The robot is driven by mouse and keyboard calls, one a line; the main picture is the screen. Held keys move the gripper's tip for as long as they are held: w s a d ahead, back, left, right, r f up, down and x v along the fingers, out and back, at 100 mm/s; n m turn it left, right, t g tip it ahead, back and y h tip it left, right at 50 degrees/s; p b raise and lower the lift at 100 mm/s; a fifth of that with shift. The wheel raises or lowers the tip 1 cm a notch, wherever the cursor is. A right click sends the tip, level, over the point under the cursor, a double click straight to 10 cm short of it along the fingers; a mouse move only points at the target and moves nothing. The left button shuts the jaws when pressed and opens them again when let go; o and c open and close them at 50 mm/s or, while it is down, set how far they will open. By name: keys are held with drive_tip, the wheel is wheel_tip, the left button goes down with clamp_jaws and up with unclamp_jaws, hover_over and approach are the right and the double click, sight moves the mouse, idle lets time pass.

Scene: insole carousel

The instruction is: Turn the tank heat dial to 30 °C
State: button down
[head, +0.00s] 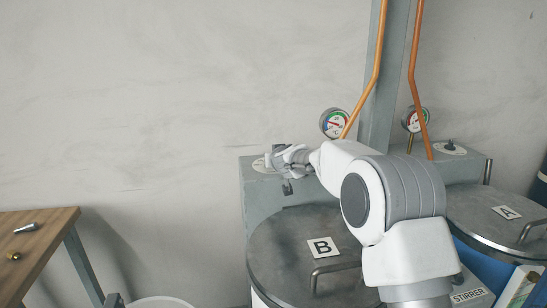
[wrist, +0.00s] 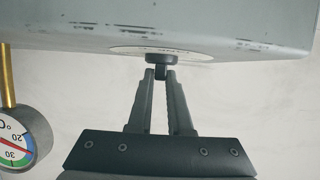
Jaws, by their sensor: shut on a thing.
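The heat dial is a small dark knob (wrist: 158,58) on a cream round plate (wrist: 160,51), fixed to a grey box. In the wrist view my gripper (wrist: 160,73) has its two dark fingers closed on the knob. In the head view my gripper (head: 272,159) is at the left end of the box, over the plate (head: 258,165); its hand hides the knob there. A round °C gauge (wrist: 17,145) is cut off at the left of the wrist view, with a red needle near the 30 mark. The dial's own markings are not readable.
Tank lid B (head: 280,250) lies below my arm. Lid A (head: 475,215) is at right, with a second dial (head: 450,147) behind it. Gauges (head: 334,123) and copper pipes (head: 381,50) stand close behind my arm. A wooden table (head: 45,245) is at left.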

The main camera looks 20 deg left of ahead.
drive_tip(key=shift+f, duration=0.15)
drive_tip(key=c, duration=0.8)
unclamp_jaws()
drive_tip(key=shift+c, duration=0.2)
drive_tip(key=b+v, duration=0.2)
drive_tip(key=v, duration=1.5)
drive_tip(key=shift+s+r+b, duration=0.2)
drive_tip(key=shift+b, duration=0.1)
